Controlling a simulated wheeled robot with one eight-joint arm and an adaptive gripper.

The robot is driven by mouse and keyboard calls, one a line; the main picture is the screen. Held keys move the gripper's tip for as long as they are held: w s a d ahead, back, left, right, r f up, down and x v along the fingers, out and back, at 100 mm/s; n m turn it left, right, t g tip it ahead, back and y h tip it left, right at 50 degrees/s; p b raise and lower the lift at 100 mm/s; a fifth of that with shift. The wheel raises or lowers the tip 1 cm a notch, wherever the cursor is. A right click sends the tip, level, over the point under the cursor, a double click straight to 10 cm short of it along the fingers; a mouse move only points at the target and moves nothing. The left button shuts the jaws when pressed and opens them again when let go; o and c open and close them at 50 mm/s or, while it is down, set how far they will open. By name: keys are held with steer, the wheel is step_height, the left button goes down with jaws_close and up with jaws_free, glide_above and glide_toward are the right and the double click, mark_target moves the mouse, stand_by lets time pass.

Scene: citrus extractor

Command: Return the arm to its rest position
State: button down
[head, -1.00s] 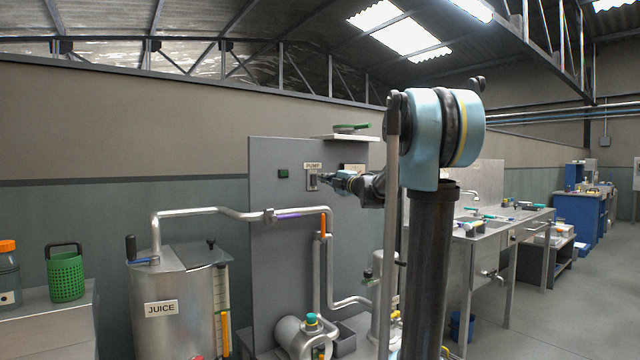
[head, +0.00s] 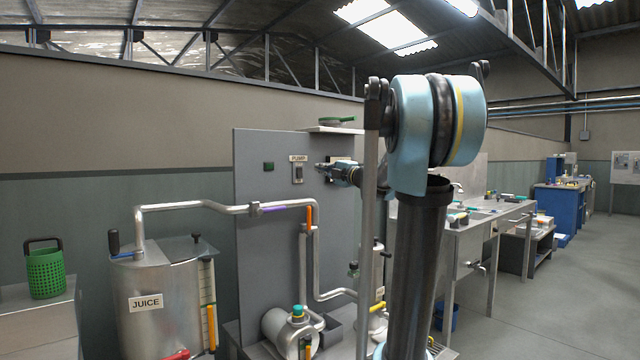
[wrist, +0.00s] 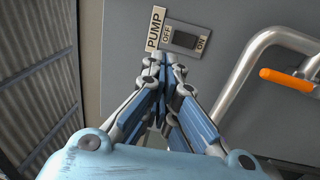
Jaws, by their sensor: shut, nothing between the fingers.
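My gripper (head: 319,167) is shut and empty. It hangs in front of the grey panel (head: 262,226), just right of the pump switch (head: 298,174), with a small gap between them in the head view. In the wrist view the closed fingertips (wrist: 161,58) point at the panel just below the switch (wrist: 186,39), which has OFF and ON marks and a PUMP label (wrist: 156,28). I cannot tell the switch's position for sure. My arm reaches forward, bent at the large blue joint, and hides part of the panel's right side.
Steel pipes (head: 225,207) with an orange-handled valve (head: 309,217) run across the panel's lower part. A steel juice tank (head: 160,305) stands at the left. A green basket (head: 46,273) sits on a side counter. Sink tables (head: 500,213) stand at the right, with open floor beyond.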

steer(key=s+d+f+m+g+h, duration=0.2)
steer(key=s+d+f+m+h, duration=1.4)
steer(key=m, duration=0.4)
steer(key=s+a+f+m+g+y, duration=0.1)
steer(key=s+f+g, duration=0.3)
steer(key=s+f, duration=0.5)
steer(key=s+a+f+m+g+y, duration=0.2)
steer(key=s+a+f+g, duration=0.1)
steer(key=s+f, duration=0.7)
steer(key=s+a+f+m+g+y, duration=0.1)
steer(key=s+a+f+g, duration=0.2)
steer(key=s+f, duration=0.6)
steer(key=shift+s+a+f+m+g+y, duration=0.4)
steer(key=shift+f+g, duration=0.2)
steer(key=shift+g, duration=0.2)
